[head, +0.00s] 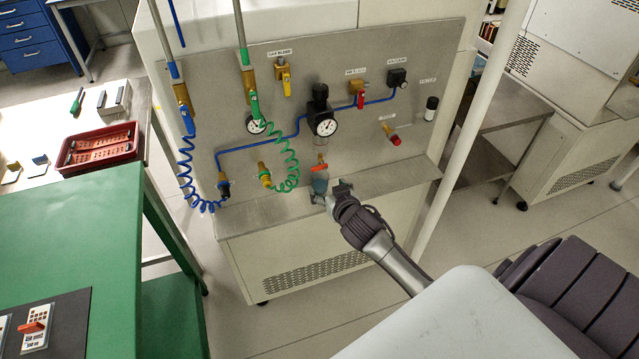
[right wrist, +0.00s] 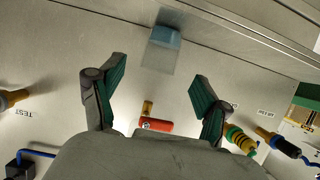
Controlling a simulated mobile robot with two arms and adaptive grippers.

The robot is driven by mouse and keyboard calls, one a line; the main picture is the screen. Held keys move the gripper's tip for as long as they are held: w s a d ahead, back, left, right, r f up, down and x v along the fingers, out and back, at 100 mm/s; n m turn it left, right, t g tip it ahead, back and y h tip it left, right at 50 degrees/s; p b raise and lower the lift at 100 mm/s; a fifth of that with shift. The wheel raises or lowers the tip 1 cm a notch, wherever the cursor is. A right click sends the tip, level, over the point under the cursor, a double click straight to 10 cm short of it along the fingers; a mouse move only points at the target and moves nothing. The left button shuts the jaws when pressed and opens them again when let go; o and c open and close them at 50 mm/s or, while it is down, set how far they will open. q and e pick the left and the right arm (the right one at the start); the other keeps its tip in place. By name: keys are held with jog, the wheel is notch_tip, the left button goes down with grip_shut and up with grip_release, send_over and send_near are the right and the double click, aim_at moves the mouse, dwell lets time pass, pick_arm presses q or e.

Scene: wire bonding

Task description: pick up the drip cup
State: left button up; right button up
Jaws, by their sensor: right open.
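The drip cup (head: 320,185) is a small translucent cup with blue in it, on the grey ledge of the panel below a red-handled valve (head: 319,167). In the right wrist view the cup (right wrist: 160,50) is at the top centre, clear-walled with a blue end. My right gripper (head: 330,190) is beside the cup in the head view and partly covers it. In the right wrist view my right gripper (right wrist: 157,72) is open, its two fingers spread with the cup ahead between them; nothing is held. My left gripper is not in view.
The ledge (head: 400,180) is clear to the right. A green bench (head: 80,240) and red tray (head: 100,147) stand at left.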

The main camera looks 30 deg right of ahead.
aim_at(323, 185)
jog(key=shift+x, duration=0.8)
jog(key=shift+f+x, duration=0.1)
jog(key=shift+x, duration=1.25)
jog(key=shift+f+x, duration=0.15)
jog(key=shift+x, duration=1.15)
jog(key=shift+s, duration=0.15)
jog(key=c, duration=1)
